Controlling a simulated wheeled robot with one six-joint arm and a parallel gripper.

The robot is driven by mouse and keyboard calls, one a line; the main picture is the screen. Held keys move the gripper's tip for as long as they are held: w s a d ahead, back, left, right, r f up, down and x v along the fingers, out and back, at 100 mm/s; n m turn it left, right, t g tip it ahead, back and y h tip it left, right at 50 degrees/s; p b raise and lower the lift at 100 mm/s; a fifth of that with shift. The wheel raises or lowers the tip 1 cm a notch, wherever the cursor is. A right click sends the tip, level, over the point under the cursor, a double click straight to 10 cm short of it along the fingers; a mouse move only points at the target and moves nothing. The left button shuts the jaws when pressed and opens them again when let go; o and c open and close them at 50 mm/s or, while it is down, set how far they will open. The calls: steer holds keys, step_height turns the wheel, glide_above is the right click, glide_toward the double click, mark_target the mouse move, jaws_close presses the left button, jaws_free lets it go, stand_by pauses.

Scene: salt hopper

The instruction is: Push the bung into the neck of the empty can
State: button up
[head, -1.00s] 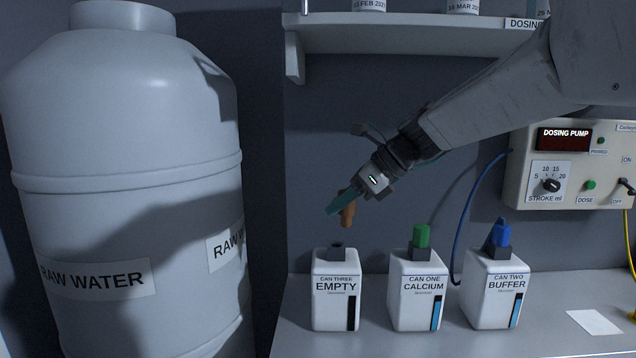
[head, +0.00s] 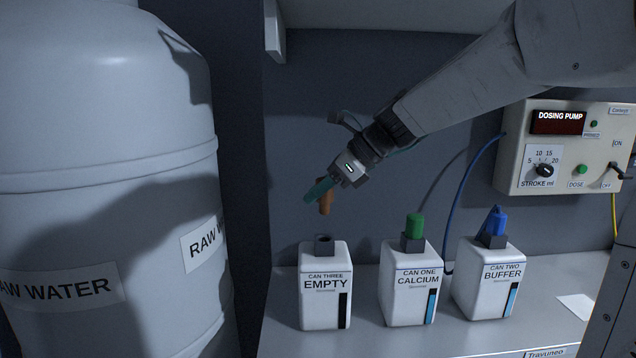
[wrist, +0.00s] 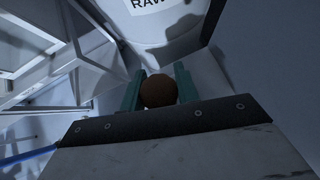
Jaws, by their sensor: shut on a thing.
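The bung (head: 325,200) is a brown-orange tapered plug. My gripper (head: 318,190) has teal fingers and is shut on it. In the wrist view the bung's round dark brown end (wrist: 158,91) sits between the two teal fingers (wrist: 158,88). The empty can (head: 325,285) is white, labelled CAN THREE EMPTY, and stands upright on the bench. Its dark neck (head: 323,243) is open at the top. The bung hangs above this neck, apart from it, with a clear gap in the head view. The bung's upper part is partly hidden by the fingers.
The calcium can (head: 408,285) with a green cap and the buffer can (head: 488,278) with a blue cap stand to the right. A large raw water tank (head: 100,190) is at left. A dosing pump (head: 565,150) hangs on the wall, with a blue hose (head: 466,190) beside it.

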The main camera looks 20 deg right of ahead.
mark_target(329, 201)
steer(key=shift+f, duration=2.15)
steer(key=shift+f, duration=2)
steer(key=o, duration=1.5)
steer(key=shift+o, duration=0.2)
steer(key=shift+r, duration=0.1)
steer(key=shift+v, duration=3)
steer(key=shift+d, duration=0.1)
steer(key=v, duration=0.7)
steer(key=shift+s+d+r, duration=0.15)
steer(key=shift+d+r, duration=0.05)
